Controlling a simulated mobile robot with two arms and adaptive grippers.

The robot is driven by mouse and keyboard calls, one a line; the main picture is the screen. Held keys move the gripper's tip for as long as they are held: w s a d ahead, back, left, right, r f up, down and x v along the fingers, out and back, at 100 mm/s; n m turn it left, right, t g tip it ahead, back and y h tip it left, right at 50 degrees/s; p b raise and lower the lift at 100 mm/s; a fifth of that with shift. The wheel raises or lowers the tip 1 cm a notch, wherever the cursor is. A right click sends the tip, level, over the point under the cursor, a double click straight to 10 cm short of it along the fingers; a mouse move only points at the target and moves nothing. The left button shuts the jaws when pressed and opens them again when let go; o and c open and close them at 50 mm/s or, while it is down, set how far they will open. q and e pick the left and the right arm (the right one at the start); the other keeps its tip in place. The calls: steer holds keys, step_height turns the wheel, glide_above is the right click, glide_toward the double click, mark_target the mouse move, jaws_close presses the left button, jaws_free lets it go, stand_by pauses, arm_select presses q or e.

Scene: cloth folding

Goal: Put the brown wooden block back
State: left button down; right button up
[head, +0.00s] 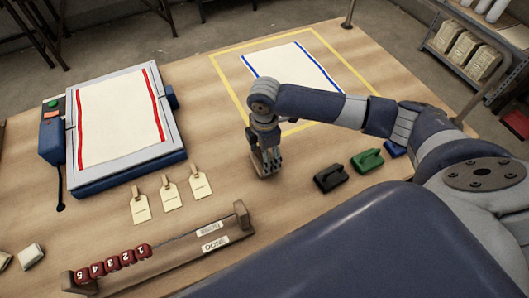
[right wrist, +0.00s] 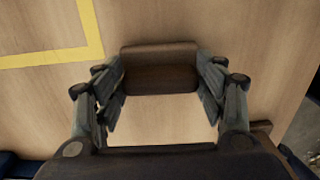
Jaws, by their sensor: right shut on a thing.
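The brown wooden block (right wrist: 160,68) shows in the right wrist view between the fingers of my right gripper (right wrist: 158,82), which is shut on it. In the head view my right gripper (head: 267,163) points down, low over the middle of the table, below the yellow taped outline. The block is mostly hidden there by the fingers, and I cannot tell whether it touches the table. My left gripper is not in view.
Right of the gripper are a black (head: 328,178), a green (head: 367,160) and a blue handled block (head: 393,149). A blue-striped cloth (head: 290,66) lies inside the yellow outline (head: 235,95). A flat press (head: 175,160), tags (head: 170,193) and a bead counter (head: 170,258) are left.

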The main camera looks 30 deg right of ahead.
steer(key=o, duration=1.1)
steer(key=shift+f, duration=0.1)
step_height(320, 180, up, 12)
steer(key=b, duration=0.1)
stand_by(0.3)
